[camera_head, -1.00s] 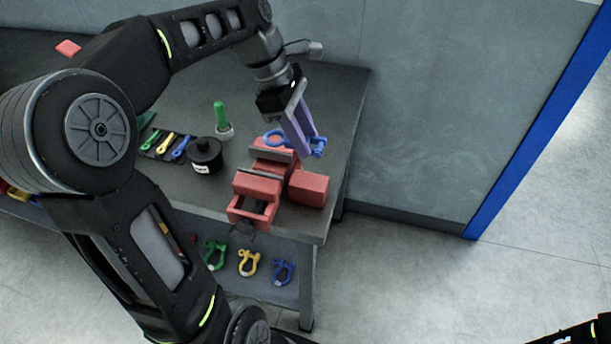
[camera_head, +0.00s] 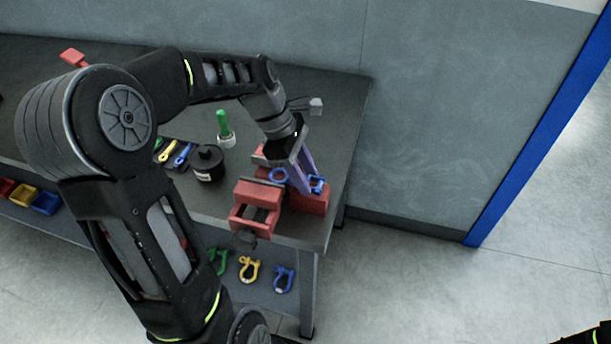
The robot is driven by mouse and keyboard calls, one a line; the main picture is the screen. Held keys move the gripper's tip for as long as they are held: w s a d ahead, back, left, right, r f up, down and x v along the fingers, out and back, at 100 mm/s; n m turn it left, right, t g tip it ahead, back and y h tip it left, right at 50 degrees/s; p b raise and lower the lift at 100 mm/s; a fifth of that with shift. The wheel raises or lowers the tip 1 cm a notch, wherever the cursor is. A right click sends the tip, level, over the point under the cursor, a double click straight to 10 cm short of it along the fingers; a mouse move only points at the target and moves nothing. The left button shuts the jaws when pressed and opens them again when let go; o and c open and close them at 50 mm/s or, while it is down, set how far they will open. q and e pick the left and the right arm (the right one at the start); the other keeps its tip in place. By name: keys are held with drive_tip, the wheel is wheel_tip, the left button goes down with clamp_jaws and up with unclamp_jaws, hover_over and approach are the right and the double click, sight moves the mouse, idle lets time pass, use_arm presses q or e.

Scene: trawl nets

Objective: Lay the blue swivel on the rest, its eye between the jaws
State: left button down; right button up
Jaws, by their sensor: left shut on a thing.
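The blue swivel (camera_head: 279,175) is held in my left gripper (camera_head: 301,184), whose pale purple fingers are shut on its middle. Its round eye points left, and its other end (camera_head: 318,184) sticks out to the right of the fingers. The red vise (camera_head: 257,194) stands near the bench's front right corner, with its jaws apart. The eye appears above or at the jaw gap; I cannot tell whether it is between the jaws. A red block (camera_head: 311,204), apparently the rest, is right of the vise, under the gripper. Contact with the swivel is not clear. My right gripper is out of view.
Small coloured tools (camera_head: 181,153) lie farther left. Yellow (camera_head: 249,269) and blue (camera_head: 284,279) shackles sit on the lower shelf.

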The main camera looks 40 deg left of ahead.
use_arm(q)
drive_tip(key=shift+f, duration=0.4)
drive_tip(key=shift+f, duration=0.1)
drive_tip(key=c, duration=0.9)
unclamp_jaws()
drive_tip(key=v, duration=1.2)
drive_tip(key=shift+d+b, duration=0.1)
drive_tip(key=shift+b, duration=0.2)
